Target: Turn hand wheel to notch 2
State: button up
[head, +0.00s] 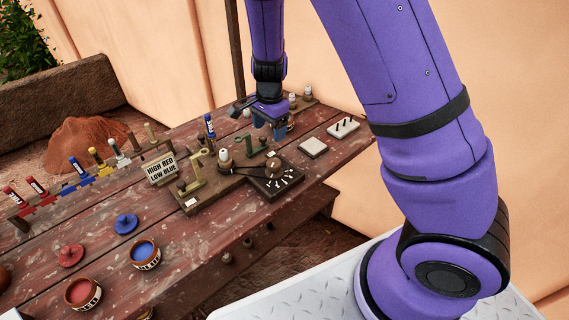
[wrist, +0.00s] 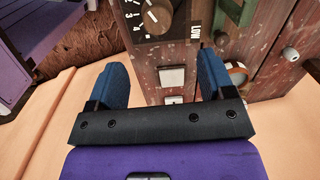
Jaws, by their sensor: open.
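The hand wheel (head: 274,167) is a round brown knob on a dark dial plate (head: 288,183) with white marks, at the front edge of the bench. In the wrist view, the wheel (wrist: 157,16) shows at the top, partly cut off, on its black plate with white numbers, 3 and 4 among them. I cannot tell which notch it points to. My gripper (head: 279,129) is open and empty, above the bench and behind the dial in the head view. In the wrist view, its blue fingers (wrist: 164,66) are spread apart, short of the wheel.
A wooden board (head: 215,192) with brass levers and a white-topped post (head: 225,158) stands beside the dial. A sign (head: 162,168) reads HIGH RED LOW BLUE. A white pad (head: 313,147) and switch block (head: 343,128) lie right. Paint pots (head: 145,253) stand front left.

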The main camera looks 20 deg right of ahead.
aim_at(274, 162)
jog(key=shift+m+h, duration=0.3)
jog(key=f, duration=1.3)
jog(key=shift+d, duration=0.4)
jog(key=shift+c, duration=0.3)
jog(key=c, duration=0.9)
jog(key=shift+o, duration=0.2)
jog(key=shift+n, duration=2.8)
